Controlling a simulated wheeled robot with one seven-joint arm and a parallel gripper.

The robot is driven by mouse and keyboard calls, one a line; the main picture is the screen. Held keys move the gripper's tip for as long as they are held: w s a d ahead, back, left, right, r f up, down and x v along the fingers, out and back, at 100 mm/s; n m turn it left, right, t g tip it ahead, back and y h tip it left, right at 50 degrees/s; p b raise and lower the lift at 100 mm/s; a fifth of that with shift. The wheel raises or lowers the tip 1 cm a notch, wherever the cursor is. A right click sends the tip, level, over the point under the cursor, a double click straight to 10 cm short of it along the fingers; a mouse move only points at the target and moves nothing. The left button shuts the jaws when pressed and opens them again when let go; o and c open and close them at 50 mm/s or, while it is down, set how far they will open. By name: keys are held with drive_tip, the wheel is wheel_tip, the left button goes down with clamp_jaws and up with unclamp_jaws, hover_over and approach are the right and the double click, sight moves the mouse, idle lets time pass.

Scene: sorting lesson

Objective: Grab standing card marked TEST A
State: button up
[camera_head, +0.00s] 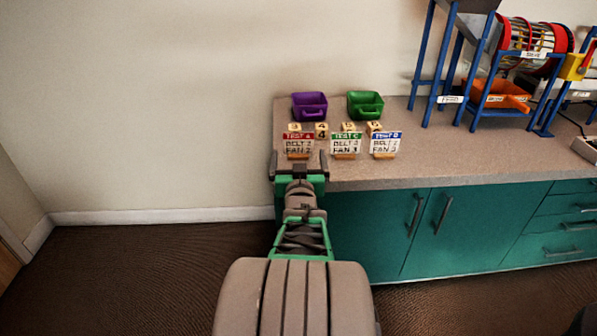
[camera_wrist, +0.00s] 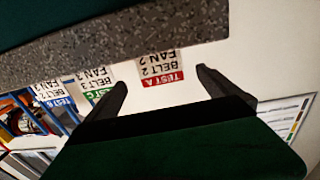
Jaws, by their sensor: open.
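The TEST A card (camera_head: 298,144) has a red header over white lines reading BELT 2 and FAN 2. It stands upright in a small wooden base near the counter's front left edge. My gripper (camera_head: 298,162) is open and empty in front of it, with one finger to each side of the card in the picture. In the wrist view the TEST A card (camera_wrist: 161,68) appears upside down, beyond and between the spread fingertips of my gripper (camera_wrist: 162,80). No finger visibly touches it.
A green-headed TEST C card (camera_head: 346,144) and a blue-headed card (camera_head: 386,145) stand to the right. Several numbered wooden blocks (camera_head: 321,130), a purple bin (camera_head: 309,106) and a green bin (camera_head: 365,104) are behind. The counter edge (camera_head: 440,181) lies below the cards.

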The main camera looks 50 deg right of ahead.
sight(298, 143)
drive_tip(key=b+x, duration=0.2)
drive_tip(key=x, duration=0.4)
drive_tip(key=shift+w+d+f, duration=0.15)
drive_tip(key=shift+d, duration=0.15)
drive_tip(key=shift+w+d, duration=0.25)
drive_tip(key=shift+d, duration=0.05)
drive_tip(key=shift+c, duration=0.6)
drive_tip(key=c, duration=1.2)
drive_tip(key=shift+c, duration=0.2)
